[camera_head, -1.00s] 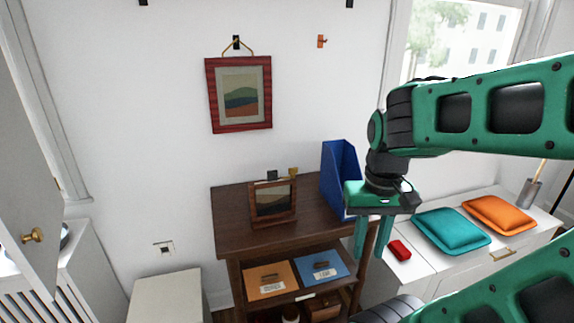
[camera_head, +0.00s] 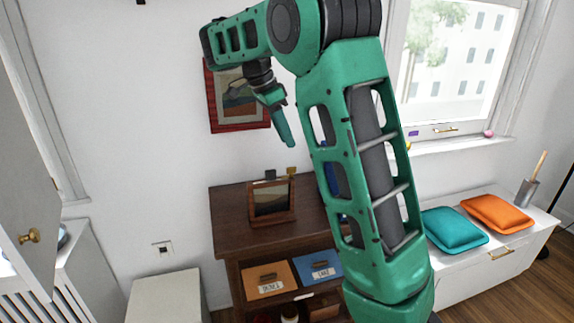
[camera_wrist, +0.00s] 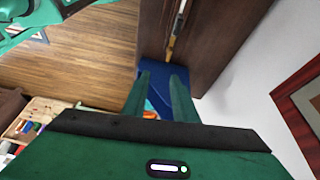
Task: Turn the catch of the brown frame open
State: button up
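The brown frame (camera_head: 271,200) stands upright on the dark wooden cabinet (camera_head: 232,232), its picture side toward the head camera. A small dark piece (camera_head: 270,174) and a small brass-coloured piece (camera_head: 291,171) show at its top edge; I cannot tell which is the catch. My gripper (camera_head: 284,130) hangs above the frame, pointing down, apart from it. In the wrist view my gripper's fingers (camera_wrist: 161,85) are apart, with nothing held between them. The blue holder (camera_wrist: 153,74) shows beyond them.
A red picture frame (camera_head: 226,102) hangs on the wall behind my gripper and also shows in the wrist view (camera_wrist: 307,112). My arm mostly hides the blue holder (camera_head: 331,178) on the cabinet. Teal (camera_head: 453,229) and orange (camera_head: 497,213) cushions lie on the white chest at right.

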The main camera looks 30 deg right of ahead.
aim_at(289, 172)
jog(key=shift+m, duration=0.5)
jog(key=f, duration=0.3)
jog(key=d+f, duration=0.1)
jog(key=f, duration=0.2)
jog(key=w+d+f, duration=0.1)
jog(key=f, duration=0.3)
jog(key=shift+d, duration=0.15)
grip_shut()
